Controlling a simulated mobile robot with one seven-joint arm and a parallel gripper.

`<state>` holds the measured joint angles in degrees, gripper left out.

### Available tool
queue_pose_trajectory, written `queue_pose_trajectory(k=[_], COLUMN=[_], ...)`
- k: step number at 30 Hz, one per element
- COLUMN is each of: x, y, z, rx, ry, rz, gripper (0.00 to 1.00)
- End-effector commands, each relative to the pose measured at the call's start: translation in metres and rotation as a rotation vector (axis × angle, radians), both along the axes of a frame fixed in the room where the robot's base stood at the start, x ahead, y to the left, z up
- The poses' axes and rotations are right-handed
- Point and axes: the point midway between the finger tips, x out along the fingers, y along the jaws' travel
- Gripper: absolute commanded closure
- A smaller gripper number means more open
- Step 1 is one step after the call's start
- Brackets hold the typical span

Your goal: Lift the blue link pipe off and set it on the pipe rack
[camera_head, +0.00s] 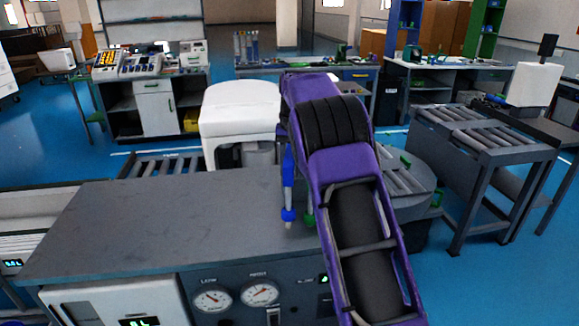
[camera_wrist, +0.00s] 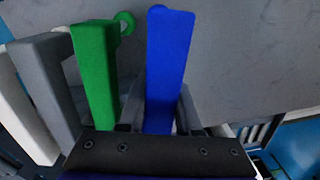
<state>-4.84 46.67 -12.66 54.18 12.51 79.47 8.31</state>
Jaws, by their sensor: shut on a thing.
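The blue link pipe (camera_head: 288,180) is upright above the grey bench top, at the left edge of my purple arm in the head view. Its blue lower end (camera_head: 288,215) is low over or on the bench; I cannot tell which. In the wrist view the blue link pipe (camera_wrist: 170,60) stands between the grey fingers of my gripper (camera_wrist: 162,108), which is shut on it. A green pipe (camera_wrist: 95,75) is just left of it, outside the fingers; its green lower end (camera_head: 309,220) shows in the head view. My arm hides most of the gripper in the head view.
A grey bar (camera_wrist: 50,85) and a white bar (camera_wrist: 28,105) stand left of the green pipe. Several upright pipes (camera_head: 246,47) stand on a far table; I cannot tell if this is the rack.

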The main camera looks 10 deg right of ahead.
Motion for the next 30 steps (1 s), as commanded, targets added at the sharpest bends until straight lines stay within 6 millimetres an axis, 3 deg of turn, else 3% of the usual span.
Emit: queue_pose_trajectory(k=[30], x=[0.0], y=[0.0], z=[-0.02], rx=[0.0], ry=[-0.001], rz=[0.0], gripper=[1.0])
